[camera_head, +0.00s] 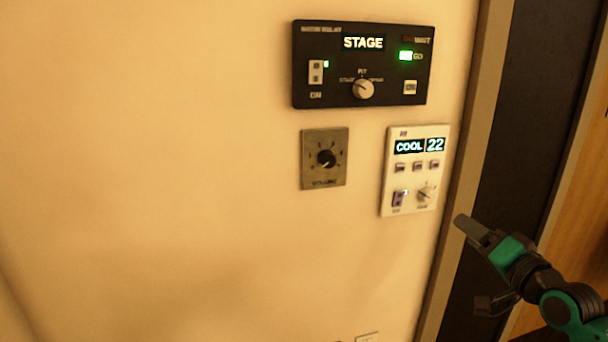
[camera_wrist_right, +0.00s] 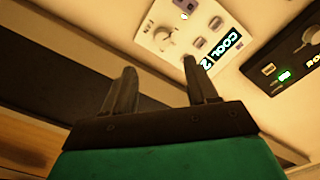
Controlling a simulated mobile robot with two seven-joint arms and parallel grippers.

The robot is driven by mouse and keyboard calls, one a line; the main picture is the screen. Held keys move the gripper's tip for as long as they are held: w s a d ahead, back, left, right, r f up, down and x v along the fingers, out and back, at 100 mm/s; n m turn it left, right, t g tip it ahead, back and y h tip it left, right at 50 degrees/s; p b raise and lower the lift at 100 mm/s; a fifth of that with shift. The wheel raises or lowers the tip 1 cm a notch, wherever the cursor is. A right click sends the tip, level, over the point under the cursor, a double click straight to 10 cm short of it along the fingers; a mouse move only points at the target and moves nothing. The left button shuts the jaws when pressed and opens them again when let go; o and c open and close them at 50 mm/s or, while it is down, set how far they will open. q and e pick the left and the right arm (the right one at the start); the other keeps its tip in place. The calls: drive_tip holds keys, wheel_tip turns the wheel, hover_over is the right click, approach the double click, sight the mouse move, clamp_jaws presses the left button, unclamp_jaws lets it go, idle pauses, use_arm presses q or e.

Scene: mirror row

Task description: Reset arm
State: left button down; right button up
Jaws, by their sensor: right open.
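My right gripper (camera_head: 470,230) is in front of the dark door area in the head view, just right of and below the white thermostat panel. In the right wrist view its two fingers (camera_wrist_right: 160,92) stand apart with nothing between them. The white panel (camera_head: 415,170) reads "COOL 22"; it also shows in the right wrist view (camera_wrist_right: 180,35), beyond the fingertips and not touched. My left gripper is not in either view.
A black panel (camera_head: 363,65) reading "STAGE" with a green GO light is above. A grey dial plate (camera_head: 324,158) is left of the white panel. The door frame (camera_head: 460,170) stands right of them. The wall at left is bare.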

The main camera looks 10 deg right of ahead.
drive_tip(key=s+a+f+n+g+p, duration=0.25)
drive_tip(key=s+a+f, duration=0.2)
drive_tip(key=f, duration=0.35)
drive_tip(key=s+a+f+n+g+p, duration=0.1)
drive_tip(key=s+a+f+n+g, duration=0.2)
drive_tip(key=a+f, duration=0.35)
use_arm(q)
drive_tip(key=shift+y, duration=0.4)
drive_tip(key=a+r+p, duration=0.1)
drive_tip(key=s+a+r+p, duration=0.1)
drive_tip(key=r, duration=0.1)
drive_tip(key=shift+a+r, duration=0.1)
use_arm(e)
drive_tip(key=s+a+f+n, duration=0.2)
drive_tip(key=s+a+f, duration=0.2)
drive_tip(key=s+a, duration=0.2)
drive_tip(key=s+a+f+n+g, duration=0.1)
drive_tip(key=s+a+f+n, duration=0.2)
drive_tip(key=s+a+f, duration=0.2)
drive_tip(key=shift+s+a+y, duration=0.4)
drive_tip(key=shift+s+a, duration=0.2)
drive_tip(key=shift+s, duration=0.5)
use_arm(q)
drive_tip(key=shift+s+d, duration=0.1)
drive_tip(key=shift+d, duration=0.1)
use_arm(e)
drive_tip(key=shift+n+g, duration=0.25)
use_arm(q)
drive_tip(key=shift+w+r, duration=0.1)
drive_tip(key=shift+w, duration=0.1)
